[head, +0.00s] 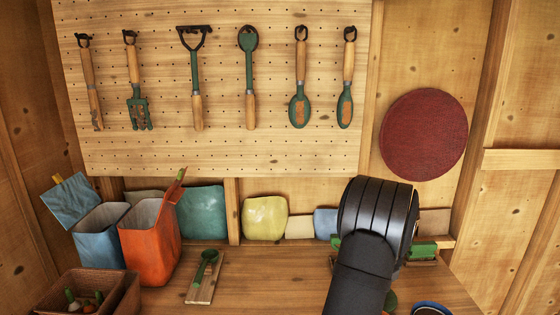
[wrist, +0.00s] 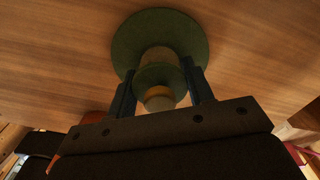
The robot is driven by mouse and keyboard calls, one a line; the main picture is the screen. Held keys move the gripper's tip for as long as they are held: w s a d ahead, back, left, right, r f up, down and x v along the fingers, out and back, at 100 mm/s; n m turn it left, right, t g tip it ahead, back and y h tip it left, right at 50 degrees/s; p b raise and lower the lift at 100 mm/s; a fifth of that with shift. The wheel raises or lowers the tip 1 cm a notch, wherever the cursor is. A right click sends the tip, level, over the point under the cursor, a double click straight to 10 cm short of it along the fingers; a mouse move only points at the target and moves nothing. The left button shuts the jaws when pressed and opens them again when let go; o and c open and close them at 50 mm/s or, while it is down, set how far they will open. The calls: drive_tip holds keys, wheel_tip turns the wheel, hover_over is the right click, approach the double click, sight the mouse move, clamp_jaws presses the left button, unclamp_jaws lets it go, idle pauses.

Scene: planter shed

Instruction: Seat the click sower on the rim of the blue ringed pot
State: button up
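In the wrist view a stepped round thing, probably the click sower (wrist: 160,75), stands between the fingers of my gripper (wrist: 159,68). It has a wide dark green disc, a tan waist, a smaller green disc and a pale tip with an orange band. The fingers lie close along both sides of it; I cannot tell whether they press on it. In the head view my arm hides the gripper. A small green patch (head: 390,300) shows beside the arm. A blue-rimmed pot (head: 430,309), probably the blue ringed pot, is cut off by the bottom edge.
A green scoop (head: 207,262) lies on a small wooden board (head: 200,292). An orange bin (head: 150,245), a blue bin (head: 101,238) and a brown crate (head: 130,298) stand at left. Cushion-like packets (head: 264,218) line the back. The bench middle (head: 270,280) is clear.

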drive_tip(key=shift+r, duration=2.55)
drive_tip(key=w+a+r+n, duration=0.1)
drive_tip(key=w+a+n, duration=0.1)
drive_tip(key=a+n, duration=0.95)
drive_tip(key=w+a+r+n, duration=0.1)
drive_tip(key=a+n, duration=0.9)
drive_tip(key=a, duration=0.2)
drive_tip(key=s+d+r+m, duration=0.3)
drive_tip(key=s+d+m, duration=0.3)
drive_tip(key=d+m, duration=0.2)
drive_tip(key=s+d+r+m, duration=0.2)
drive_tip(key=s+d+m, duration=0.4)
drive_tip(key=d+m, duration=0.3)
drive_tip(key=s+d+r+m, duration=0.3)
drive_tip(key=s+d+m, duration=0.4)
drive_tip(key=d, duration=0.7)
drive_tip(key=shift+d+r+m, duration=0.3)
drive_tip(key=shift+m, duration=0.95)
drive_tip(key=shift+s, duration=0.1)
drive_tip(key=shift+f, duration=2.15)
